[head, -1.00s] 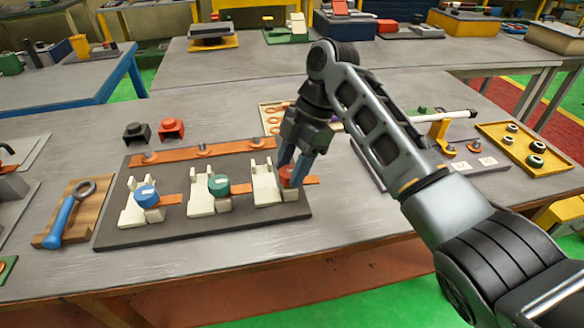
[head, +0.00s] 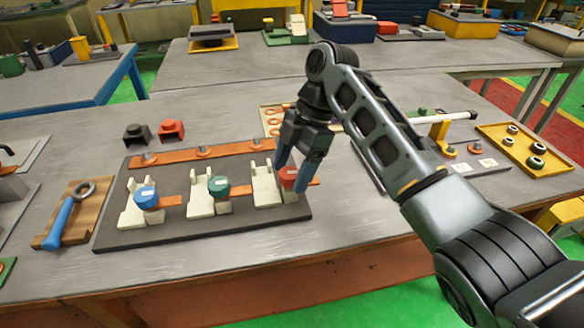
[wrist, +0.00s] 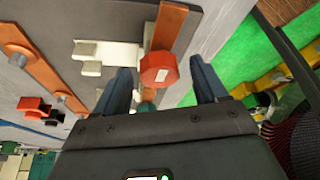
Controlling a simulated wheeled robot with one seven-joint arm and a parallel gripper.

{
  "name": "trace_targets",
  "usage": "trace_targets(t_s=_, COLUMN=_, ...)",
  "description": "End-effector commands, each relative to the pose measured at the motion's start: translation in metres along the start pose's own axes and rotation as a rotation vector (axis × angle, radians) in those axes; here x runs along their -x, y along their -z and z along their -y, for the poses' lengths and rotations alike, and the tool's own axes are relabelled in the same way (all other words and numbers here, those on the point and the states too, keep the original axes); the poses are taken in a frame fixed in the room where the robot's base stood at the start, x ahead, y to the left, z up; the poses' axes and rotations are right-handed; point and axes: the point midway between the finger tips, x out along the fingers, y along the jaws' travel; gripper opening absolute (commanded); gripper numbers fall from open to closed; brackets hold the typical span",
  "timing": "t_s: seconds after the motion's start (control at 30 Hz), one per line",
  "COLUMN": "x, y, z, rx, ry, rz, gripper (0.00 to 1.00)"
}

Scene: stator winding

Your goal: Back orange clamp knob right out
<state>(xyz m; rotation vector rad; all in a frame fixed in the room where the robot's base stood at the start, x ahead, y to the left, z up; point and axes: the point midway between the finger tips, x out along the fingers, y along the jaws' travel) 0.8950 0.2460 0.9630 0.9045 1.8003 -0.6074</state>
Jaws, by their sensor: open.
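The orange-red clamp knob (head: 289,174) sits on the rightmost cream clamp (head: 263,187) of the dark board. It also shows in the wrist view (wrist: 158,69), with a pale mark on its face. My gripper (head: 291,178) points down over it, open, with one finger on each side. In the wrist view the fingers (wrist: 160,72) stand apart, with gaps between them and the knob. A finger hides part of the knob in the head view. The knob's screw is hidden.
A green-knobbed clamp (head: 219,187) and a blue-knobbed clamp (head: 146,198) stand to the left on the board. An orange bar (head: 225,149) with several bolts runs behind them. A blue-handled wrench (head: 68,213) lies at the far left. The table front is clear.

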Motion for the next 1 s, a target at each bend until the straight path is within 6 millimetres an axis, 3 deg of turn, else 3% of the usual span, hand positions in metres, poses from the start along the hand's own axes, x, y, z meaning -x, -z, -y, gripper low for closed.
trace_targets(t_s=0.17, x=0.013, y=-0.001, z=-0.001, rx=0.0, ry=-0.004, rz=0.001, gripper=0.72)
trace_targets(t_s=0.53, x=0.07, y=0.0, z=0.0, rx=0.0, ry=-0.001, rz=0.002, gripper=0.72)
trace_targets(t_s=1.0, x=0.077, y=0.0, z=0.0, rx=0.0, ry=0.001, rz=0.0, gripper=0.72)
